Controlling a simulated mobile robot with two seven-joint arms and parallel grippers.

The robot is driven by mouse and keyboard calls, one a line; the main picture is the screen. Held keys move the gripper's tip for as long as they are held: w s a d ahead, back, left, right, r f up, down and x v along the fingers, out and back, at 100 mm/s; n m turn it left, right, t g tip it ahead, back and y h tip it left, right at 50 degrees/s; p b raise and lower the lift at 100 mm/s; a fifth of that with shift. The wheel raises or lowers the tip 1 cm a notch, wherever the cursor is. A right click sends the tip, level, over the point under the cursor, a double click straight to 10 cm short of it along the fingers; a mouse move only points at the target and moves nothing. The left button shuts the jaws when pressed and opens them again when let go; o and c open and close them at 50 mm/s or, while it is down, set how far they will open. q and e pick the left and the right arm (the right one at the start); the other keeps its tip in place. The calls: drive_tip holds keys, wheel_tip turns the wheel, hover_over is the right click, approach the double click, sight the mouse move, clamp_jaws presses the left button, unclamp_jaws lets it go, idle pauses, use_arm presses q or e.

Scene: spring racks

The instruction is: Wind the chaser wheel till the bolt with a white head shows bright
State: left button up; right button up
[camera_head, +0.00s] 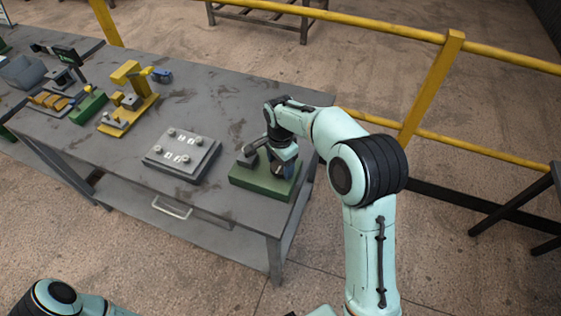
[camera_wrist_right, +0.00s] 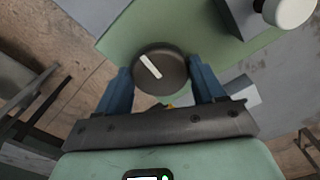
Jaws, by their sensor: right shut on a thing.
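The chaser wheel (camera_wrist_right: 171,75) is a dark round knob with a white line across its top, in the right wrist view. It stands on a green base (camera_wrist_right: 125,42), which also shows in the head view (camera_head: 246,182) at the table's right end. My right gripper (camera_wrist_right: 160,78) is shut on the wheel, a blue finger at each side. In the head view the hand (camera_head: 283,168) largely hides the wheel. A pale round-headed part (camera_wrist_right: 291,10) sits by the base; I cannot tell if it is the white-headed bolt, or bright. My left gripper is out of view.
A grey box (camera_head: 186,169) with several posts and white marks on top stands left of the green base. Yellow and green fixtures (camera_head: 128,105) stand farther left on the grey table (camera_head: 215,90). A yellow railing (camera_head: 430,85) runs behind.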

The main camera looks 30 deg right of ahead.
sight(280, 166)
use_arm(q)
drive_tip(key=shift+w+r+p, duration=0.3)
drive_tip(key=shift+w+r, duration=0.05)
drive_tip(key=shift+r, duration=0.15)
use_arm(e)
drive_tip(key=m, duration=0.4)
drive_tip(key=shift+m, duration=0.4)
drive_tip(key=o, duration=1)
drive_tip(key=shift+o, duration=0.2)
drive_tip(key=shift+r, duration=0.15)
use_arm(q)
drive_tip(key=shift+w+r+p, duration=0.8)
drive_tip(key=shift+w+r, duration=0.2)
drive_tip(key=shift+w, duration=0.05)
use_arm(e)
wheel_tip(280, 166, up, 13)
